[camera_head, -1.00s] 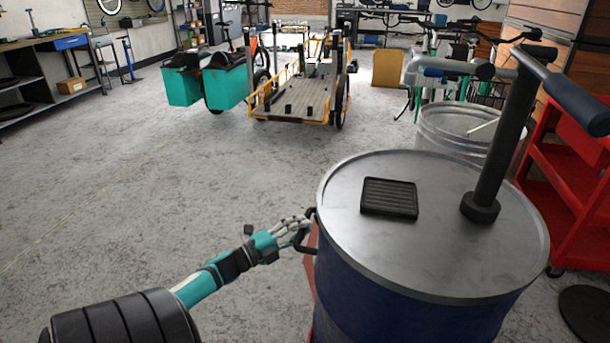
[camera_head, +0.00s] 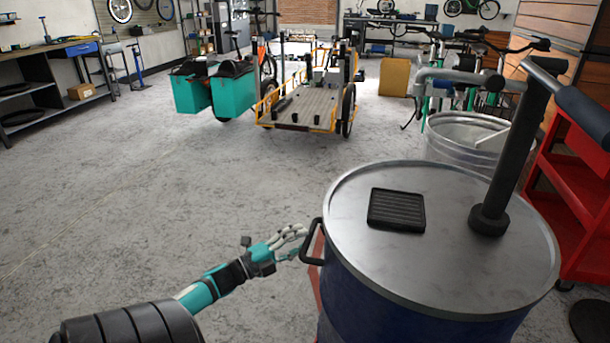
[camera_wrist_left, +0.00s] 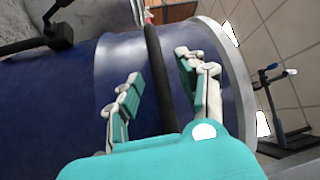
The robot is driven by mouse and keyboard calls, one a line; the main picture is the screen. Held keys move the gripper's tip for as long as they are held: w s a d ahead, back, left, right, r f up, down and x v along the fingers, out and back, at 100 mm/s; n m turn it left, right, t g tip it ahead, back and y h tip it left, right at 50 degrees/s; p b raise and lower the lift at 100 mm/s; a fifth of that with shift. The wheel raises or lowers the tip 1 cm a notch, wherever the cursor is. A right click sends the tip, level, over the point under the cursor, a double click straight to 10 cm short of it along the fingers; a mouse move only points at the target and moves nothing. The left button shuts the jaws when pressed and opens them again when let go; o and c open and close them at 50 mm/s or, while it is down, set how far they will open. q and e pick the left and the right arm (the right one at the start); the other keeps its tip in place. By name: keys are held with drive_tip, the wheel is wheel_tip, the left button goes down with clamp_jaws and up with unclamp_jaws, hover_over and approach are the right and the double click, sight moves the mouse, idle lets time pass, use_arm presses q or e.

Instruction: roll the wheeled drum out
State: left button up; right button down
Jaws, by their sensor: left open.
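The wheeled drum is a dark blue barrel with a grey metal lid (camera_head: 350,215), standing at the lower right of the head view. A dark handle (camera_head: 312,246) sticks out from its left side. My left gripper (camera_head: 303,240) is open right beside this handle. In the left wrist view the dark handle bar (camera_wrist_left: 158,75) runs between the two spread fingers (camera_wrist_left: 160,95), with the blue drum wall (camera_wrist_left: 75,100) behind it. I cannot tell whether the fingers touch the bar. The drum's wheels are hidden. My right gripper is out of view.
A black pump post (camera_head: 510,150) and a black ribbed pad (camera_head: 396,210) are on the lid. A metal bucket (camera_head: 455,140) stands behind the drum, a red shelf (camera_head: 575,190) to its right. Cargo bikes (camera_head: 310,100) stand further back. The floor left is clear.

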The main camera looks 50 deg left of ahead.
use_arm(q)
drive_tip(key=v, duration=0.9)
drive_tip(key=shift+s+a, duration=0.2)
drive_tip(key=shift+s, duration=0.15)
